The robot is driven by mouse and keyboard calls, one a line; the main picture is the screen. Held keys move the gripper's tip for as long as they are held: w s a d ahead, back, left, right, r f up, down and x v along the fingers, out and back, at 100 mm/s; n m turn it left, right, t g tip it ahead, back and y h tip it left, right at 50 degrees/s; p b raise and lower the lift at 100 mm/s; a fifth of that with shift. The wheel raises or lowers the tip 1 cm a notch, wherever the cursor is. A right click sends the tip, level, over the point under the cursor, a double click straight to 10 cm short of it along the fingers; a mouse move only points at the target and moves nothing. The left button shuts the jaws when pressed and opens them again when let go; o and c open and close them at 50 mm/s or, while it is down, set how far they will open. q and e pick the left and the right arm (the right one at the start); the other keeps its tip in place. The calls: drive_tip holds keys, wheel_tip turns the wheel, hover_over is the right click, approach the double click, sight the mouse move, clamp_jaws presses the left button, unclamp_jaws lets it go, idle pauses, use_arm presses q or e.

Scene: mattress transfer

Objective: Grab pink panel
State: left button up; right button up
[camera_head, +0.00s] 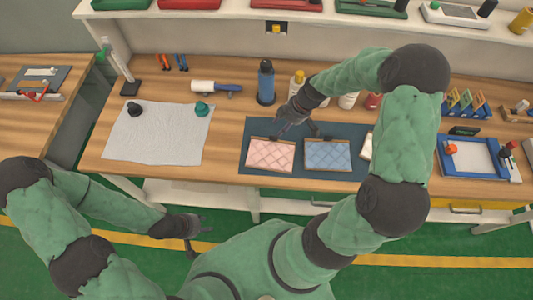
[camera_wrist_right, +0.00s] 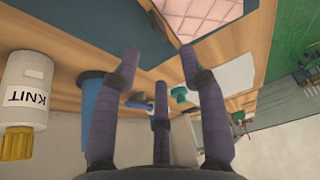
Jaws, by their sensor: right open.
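The pink panel (camera_head: 270,156) is a quilted pad with a thin light brown frame, lying flat on the dark mat (camera_head: 248,175). Its pink surface (camera_wrist_right: 198,14) also shows at the top of the right wrist view. My right gripper (camera_head: 284,128) is just behind the pink panel's far edge, with its fingers (camera_wrist_right: 158,55) spread and empty. It appears apart from the panel. My left gripper (camera_head: 192,232) hangs in front of the table, far from the panel, too small to tell its finger state.
A similar blue panel (camera_head: 328,155) lies right of the pink one. A dark blue bottle (camera_head: 266,82) and other containers stand behind the mat. A white sheet (camera_head: 158,140) lies left, bearing a black and a green knob-like object. A blue-framed tray (camera_head: 470,158) sits far right.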

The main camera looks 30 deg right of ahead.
sight(271, 152)
drive_tip(key=x, duration=0.3)
drive_tip(key=shift+a+f, duration=0.1)
drive_tip(key=shift+f, duration=0.1)
drive_tip(key=x, duration=0.5)
drive_tip(key=shift+s+d+f, duration=0.1)
drive_tip(key=shift+d+f, duration=0.05)
drive_tip(key=shift+d, duration=0.1)
clamp_jaws()
